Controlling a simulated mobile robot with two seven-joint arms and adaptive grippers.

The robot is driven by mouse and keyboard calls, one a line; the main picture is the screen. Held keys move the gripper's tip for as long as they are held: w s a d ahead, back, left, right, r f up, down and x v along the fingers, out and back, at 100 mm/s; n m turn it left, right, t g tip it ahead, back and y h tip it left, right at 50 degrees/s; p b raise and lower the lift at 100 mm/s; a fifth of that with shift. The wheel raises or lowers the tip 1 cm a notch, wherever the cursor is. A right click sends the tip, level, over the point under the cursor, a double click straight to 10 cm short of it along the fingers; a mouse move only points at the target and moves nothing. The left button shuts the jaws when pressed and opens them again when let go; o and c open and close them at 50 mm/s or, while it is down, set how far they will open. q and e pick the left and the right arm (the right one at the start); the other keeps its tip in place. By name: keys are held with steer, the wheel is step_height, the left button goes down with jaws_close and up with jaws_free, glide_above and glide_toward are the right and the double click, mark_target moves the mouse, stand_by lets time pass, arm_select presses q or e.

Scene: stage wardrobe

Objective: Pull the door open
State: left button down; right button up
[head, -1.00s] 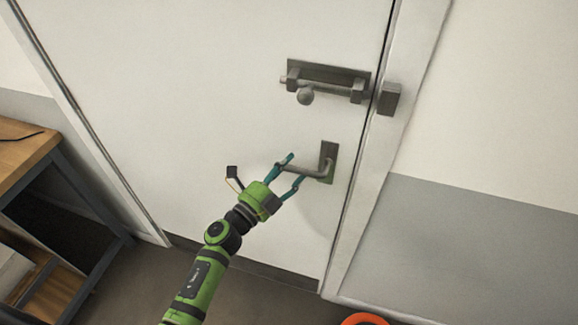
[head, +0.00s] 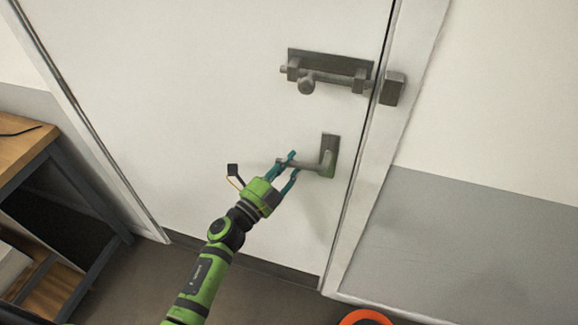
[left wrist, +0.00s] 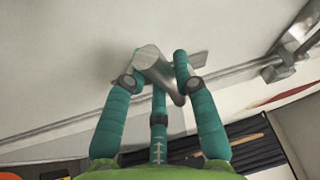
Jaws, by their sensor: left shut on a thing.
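The white door (head: 200,100) stands closed in its frame in the head view. Its grey lever handle (head: 313,167) sits near the right edge, with the lever pointing left and looking about level. My left gripper (head: 292,163) is shut on the free end of the lever. In the left wrist view, the teal fingers (left wrist: 155,75) sit on both sides of the metal lever (left wrist: 152,62). A slide bolt (head: 330,72) is mounted above the handle, its knob hanging down. Its bar seems to stop short of the keeper (head: 392,88) on the frame. My right gripper is not in view.
A wooden-topped table (head: 22,145) with a dark metal frame stands at the left, beside the door. A grey and white wall (head: 480,230) lies to the right. An orange curved object (head: 365,317) shows at the bottom edge. The floor before the door looks clear.

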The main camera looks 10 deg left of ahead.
arm_select(q)
steer(key=shift+d+f+n+t+y+b, duration=0.3)
steer(key=shift+f+n+t+b, duration=0.3)
steer(key=shift+n+b, duration=0.7)
steer(key=shift+d+f+n+t+y+b, duration=0.35)
steer(key=shift+f+n+b, duration=0.45)
steer(key=shift+n+b, duration=0.5)
steer(key=shift+d+f+n+t+y+b, duration=0.3)
steer(key=shift+f+n+t+b, duration=0.35)
steer(key=shift+n+b, duration=0.65)
